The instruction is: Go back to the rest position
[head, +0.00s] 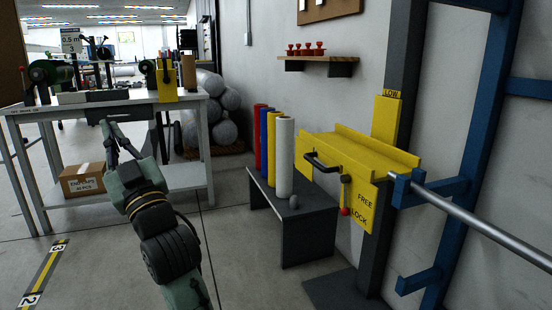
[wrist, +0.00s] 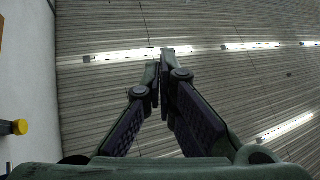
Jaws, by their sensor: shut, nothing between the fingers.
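My gripper (head: 112,140) shows in the head view at the end of my raised arm, left of the middle, in front of the workbench. In the wrist view my gripper (wrist: 162,58) points at the ceiling, and its fingertips meet with nothing between them. It appears apart from everything around it. No object in the head view is marked as the rest position.
A yellow carriage (head: 360,155) with a black handle and red knob is on a dark post at right. A dark low bench (head: 300,218) holds coloured rolls. The grey workbench (head: 40,107) stands at left; a cardboard box (head: 84,179) is on its lower shelf. The floor in front is open.

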